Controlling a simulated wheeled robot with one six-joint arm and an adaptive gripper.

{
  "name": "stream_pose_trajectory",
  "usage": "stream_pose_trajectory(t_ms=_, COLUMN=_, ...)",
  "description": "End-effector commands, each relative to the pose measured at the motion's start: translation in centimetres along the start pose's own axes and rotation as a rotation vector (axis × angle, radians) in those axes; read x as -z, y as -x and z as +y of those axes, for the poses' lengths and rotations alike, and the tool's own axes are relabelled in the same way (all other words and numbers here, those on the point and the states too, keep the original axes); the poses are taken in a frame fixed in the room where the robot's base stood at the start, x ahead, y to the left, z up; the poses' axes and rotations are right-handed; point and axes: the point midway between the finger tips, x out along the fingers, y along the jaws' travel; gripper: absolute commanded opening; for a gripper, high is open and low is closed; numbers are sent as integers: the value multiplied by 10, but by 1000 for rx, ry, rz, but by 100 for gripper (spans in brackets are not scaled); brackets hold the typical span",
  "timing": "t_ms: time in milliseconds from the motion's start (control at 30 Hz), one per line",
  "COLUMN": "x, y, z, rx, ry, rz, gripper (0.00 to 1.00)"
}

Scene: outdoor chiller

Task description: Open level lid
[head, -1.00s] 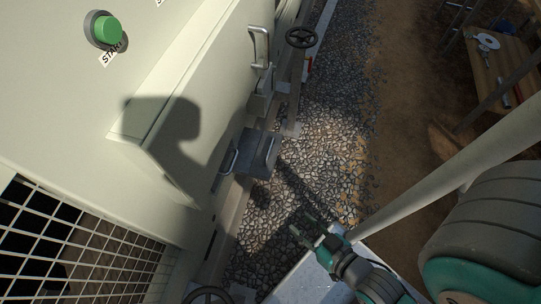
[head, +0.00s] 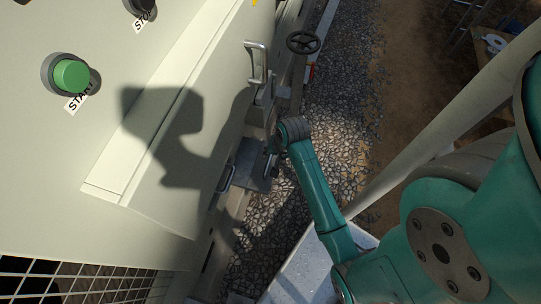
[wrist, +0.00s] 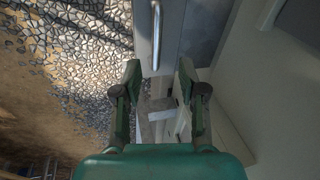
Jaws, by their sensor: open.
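A grey box-like lid (head: 252,172) juts from the side of the pale chiller, low in the middle of the head view, with a bar handle (head: 228,178) on its left. In the wrist view a grey panel (wrist: 181,42) with a shiny bar handle (wrist: 156,36) shows beyond the fingertips; I cannot tell for sure which head-view handle this is. My gripper (wrist: 158,72) is open and empty, its fingers spread below the handle, apart from it. In the head view my gripper (head: 271,155) is beside the grey lid, partly hidden by my wrist. No label on the lid is readable.
Another bar handle (head: 256,62) and a black handwheel (head: 303,42) stand further along the chiller. Green START (head: 71,76) and black STOP (head: 144,6) buttons are at upper left. A grey pole (head: 430,140) crosses at right. Gravel (head: 345,110) beside the chiller is free.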

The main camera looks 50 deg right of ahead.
Motion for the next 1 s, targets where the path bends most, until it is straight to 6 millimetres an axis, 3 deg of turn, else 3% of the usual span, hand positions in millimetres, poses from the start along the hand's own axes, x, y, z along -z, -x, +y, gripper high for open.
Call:
stream_pose_trajectory(t_ms=100, x=22, y=9, z=-1, rx=-31, ry=-60, rz=-46, gripper=41)
stream_pose_trajectory(t_ms=367, x=33, y=11, z=0, rx=-57, ry=-102, rz=-89, gripper=41)
stream_pose_trajectory(t_ms=1000, x=24, y=-82, z=5, rx=-57, ry=-100, rz=-88, gripper=41)
